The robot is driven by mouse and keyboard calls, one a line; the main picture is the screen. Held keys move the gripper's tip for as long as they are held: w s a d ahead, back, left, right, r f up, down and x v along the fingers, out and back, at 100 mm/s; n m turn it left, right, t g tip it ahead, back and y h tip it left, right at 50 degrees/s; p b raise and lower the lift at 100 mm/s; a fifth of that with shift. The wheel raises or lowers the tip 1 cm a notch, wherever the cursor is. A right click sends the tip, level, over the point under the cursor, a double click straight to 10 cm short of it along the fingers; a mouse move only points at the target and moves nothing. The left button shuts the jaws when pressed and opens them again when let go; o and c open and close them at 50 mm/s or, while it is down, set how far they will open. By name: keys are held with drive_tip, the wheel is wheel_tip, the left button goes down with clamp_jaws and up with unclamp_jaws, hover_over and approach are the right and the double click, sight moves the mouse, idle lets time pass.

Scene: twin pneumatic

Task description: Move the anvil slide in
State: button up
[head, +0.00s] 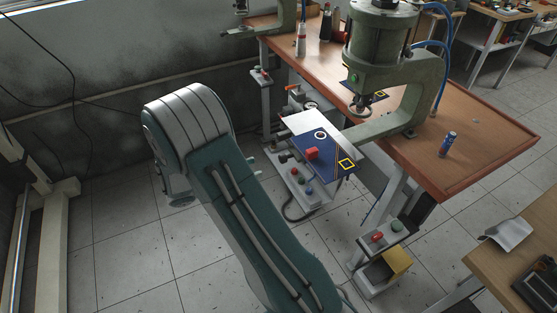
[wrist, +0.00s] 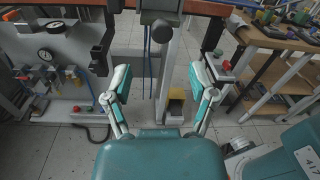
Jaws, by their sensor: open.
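A blue plate (head: 335,160), which looks like the anvil slide, juts out from the front of the near green press (head: 380,65). I cannot clearly pick out this plate in the wrist view. My gripper (wrist: 157,82) is open in the wrist view, its two fingers spread wide with nothing between them. A grey post (wrist: 165,75) and a dark part above it stand beyond the fingers. In the head view my arm crosses the foreground, and my gripper cannot be made out.
The brown bench (head: 480,125) bears the press and a blue can (head: 447,144). A control panel with a gauge (wrist: 47,55) and coloured knobs is at left in the wrist view. A pedal with a yellow top (head: 397,260) is on the floor. Tiled floor lies open at left.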

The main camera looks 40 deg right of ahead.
sight(280, 160)
drive_tip(key=x, duration=0.8)
drive_tip(key=shift+s+d, duration=0.15)
clamp_jaws()
